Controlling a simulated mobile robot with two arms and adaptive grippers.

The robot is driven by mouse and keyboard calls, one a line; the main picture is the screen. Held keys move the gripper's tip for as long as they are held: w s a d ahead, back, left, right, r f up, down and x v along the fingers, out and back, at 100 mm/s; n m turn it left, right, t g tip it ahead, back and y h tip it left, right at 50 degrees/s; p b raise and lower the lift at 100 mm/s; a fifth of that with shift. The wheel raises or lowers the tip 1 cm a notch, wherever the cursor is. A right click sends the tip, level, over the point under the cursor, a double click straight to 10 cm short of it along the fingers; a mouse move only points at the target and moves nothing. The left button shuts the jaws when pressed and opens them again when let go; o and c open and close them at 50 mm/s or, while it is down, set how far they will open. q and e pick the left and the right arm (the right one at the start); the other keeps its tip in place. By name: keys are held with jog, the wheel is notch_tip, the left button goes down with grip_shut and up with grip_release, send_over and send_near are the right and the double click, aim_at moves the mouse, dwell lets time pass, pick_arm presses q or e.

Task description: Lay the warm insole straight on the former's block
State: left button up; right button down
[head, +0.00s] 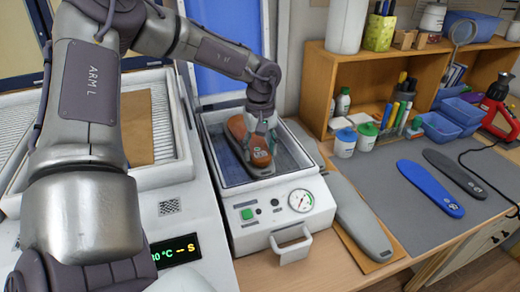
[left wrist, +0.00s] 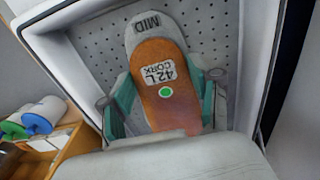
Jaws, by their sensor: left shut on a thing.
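The insole (head: 236,127) is orange-brown; in the left wrist view the insole (left wrist: 165,78) shows a "42L CORK" label and a green dot. My left gripper (head: 260,138) is shut on it, with teal fingers at its two sides in the left wrist view (left wrist: 166,98). The former (head: 265,203) is a white machine with its lid up. Its grey block, marked MID (left wrist: 153,27), shows beyond the insole's far end. The insole is over the block and roughly in line with it; whether it touches is unclear. My right gripper is not in view.
A heater-like unit (head: 172,207) with a display stands left of the former. Right of it are a grey insole-shaped piece (head: 357,222), white jars (head: 345,143), a wooden shelf (head: 318,85), and blue (head: 430,188) and dark (head: 455,173) insoles on a grey mat (head: 400,215).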

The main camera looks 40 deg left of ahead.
pick_arm(q)
jog(key=o, duration=1.2)
notch_tip(320, 180, up, 12)
